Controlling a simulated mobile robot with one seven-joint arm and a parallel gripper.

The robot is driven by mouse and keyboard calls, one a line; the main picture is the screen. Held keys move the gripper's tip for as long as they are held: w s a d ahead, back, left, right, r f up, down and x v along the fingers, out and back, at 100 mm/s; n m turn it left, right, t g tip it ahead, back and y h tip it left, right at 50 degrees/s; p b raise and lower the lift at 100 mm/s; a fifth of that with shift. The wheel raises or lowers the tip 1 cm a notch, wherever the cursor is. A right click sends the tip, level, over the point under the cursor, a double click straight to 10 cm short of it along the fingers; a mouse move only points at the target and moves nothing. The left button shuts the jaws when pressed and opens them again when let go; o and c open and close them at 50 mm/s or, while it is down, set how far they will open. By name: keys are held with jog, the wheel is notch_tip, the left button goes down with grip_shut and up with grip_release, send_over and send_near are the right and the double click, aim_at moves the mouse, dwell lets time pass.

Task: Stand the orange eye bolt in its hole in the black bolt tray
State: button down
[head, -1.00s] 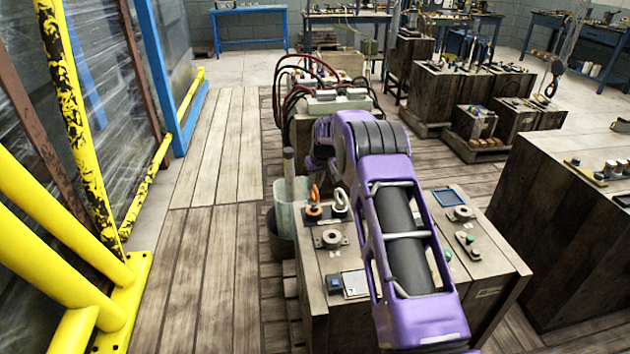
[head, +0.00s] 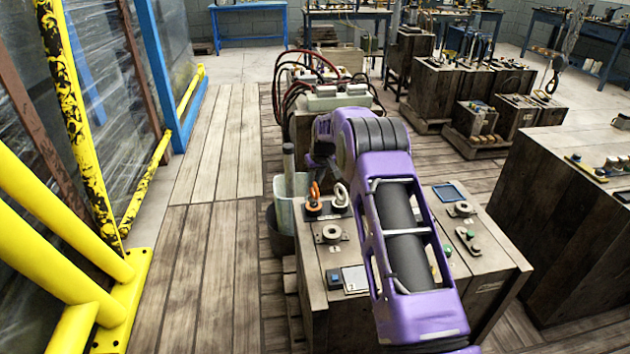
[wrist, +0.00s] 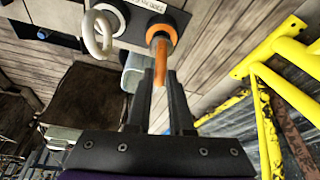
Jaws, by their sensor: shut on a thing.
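The orange eye bolt (head: 314,198) is upright at the black bolt tray (head: 325,214), at the far left of the wooden block. A white eye bolt (head: 341,197) stands just right of it. In the wrist view the orange eye bolt (wrist: 160,45) shows its ring edge-on, running down between the two dark fingers of my gripper (wrist: 160,85). My gripper is shut on that ring. The orange collar lies against the black tray (wrist: 177,14); whether it is fully down in its hole is hidden. The white eye bolt (wrist: 97,35) is beside it, apart from the fingers.
A clear container (head: 291,188) and a grey pipe (head: 288,160) stand close behind the tray. A yellow guard rail (head: 60,220) runs along the left; the plank floor between is free.

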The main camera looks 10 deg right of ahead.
jog(key=shift+f, duration=0.15)
dwell(0.5)
jog(key=shift+f+b, duration=0.45)
jog(key=shift+f, duration=0.5)
dwell(0.7)
jog(key=c, duration=0.9)
grip_release()
jog(key=shift+o, duration=0.9)
jog(key=shift+f, duration=0.1)
